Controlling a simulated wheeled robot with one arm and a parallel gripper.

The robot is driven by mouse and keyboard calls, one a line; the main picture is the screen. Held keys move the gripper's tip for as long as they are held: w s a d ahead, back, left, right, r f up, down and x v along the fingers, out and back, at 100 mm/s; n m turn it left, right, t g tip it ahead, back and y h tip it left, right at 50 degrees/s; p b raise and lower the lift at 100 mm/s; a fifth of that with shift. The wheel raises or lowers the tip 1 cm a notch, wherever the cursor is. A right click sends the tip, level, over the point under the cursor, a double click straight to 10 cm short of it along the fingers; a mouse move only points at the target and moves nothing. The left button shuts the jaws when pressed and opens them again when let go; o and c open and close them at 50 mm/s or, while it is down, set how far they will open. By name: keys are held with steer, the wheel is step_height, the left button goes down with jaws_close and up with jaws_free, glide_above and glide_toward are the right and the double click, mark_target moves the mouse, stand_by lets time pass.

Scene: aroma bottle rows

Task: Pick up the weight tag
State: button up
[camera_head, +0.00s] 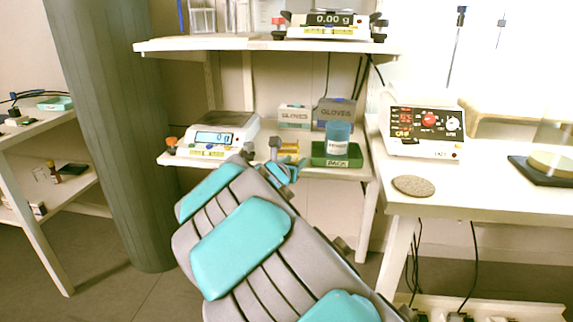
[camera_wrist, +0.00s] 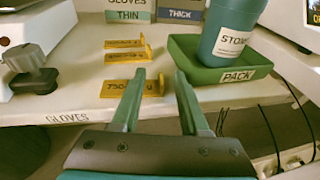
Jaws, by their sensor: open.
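Yellow weight tags (camera_wrist: 133,86) lie on the shelf in the wrist view, one in front and two behind it. The front tag has dark print that seems to begin with 750; my left finger partly covers it. The middle tag (camera_wrist: 126,56) and the back tag (camera_wrist: 124,43) are uncovered. My gripper (camera_wrist: 160,82) is open and empty, its left fingertip over the front tag's right part and its right fingertip near the green tray. I cannot tell whether the finger touches the tag. In the head view, the yellow tags (camera_head: 289,149) show small beside my gripper.
A green PACK tray (camera_head: 320,160) holds a blue bottle (camera_head: 338,137), just right of the tags. A scale (camera_head: 225,130) stands left. THIN and THICK glove boxes (camera_head: 294,116) stand behind. An upper shelf (camera_head: 220,44) hangs above; a table (camera_head: 470,200) is at right.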

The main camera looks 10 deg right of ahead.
steer(key=shift+w+d+f, duration=0.2)
steer(key=shift+w+d, duration=0.15)
steer(key=shift+w, duration=0.15)
jaws_close()
stand_by(0.3)
